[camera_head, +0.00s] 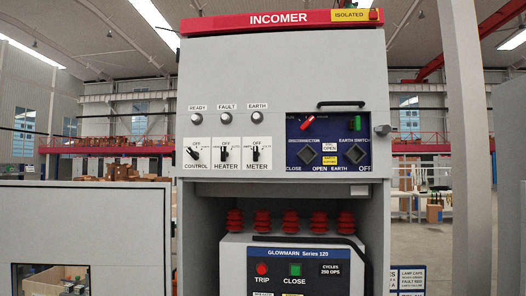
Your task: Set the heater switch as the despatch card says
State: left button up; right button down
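The heater switch (224,153) is the middle of three black rotary switches on white plates, on the upper left of the grey incomer cabinet (250,75). It has OFF printed above it, and its handle looks roughly upright; the other position marks are too small to read. The control switch (193,153) on its left looks tilted, and the meter switch (256,154) is on its right. I cannot make out a despatch card. Neither of my grippers is in view.
Three grey lamps (227,118) sit above the switches. A blue disconnector and earth switch panel (332,139) has a black handle above it. Below, a Glowmarn breaker (295,272) with red insulators fills the open bay. A lamp caps sign (411,279) stands right; a grey pillar (466,150) rises beyond.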

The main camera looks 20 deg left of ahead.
aim_at(225, 153)
jog(key=z, duration=0.3)
jog(key=i, duration=0.85)
jog(key=u, duration=0.1)
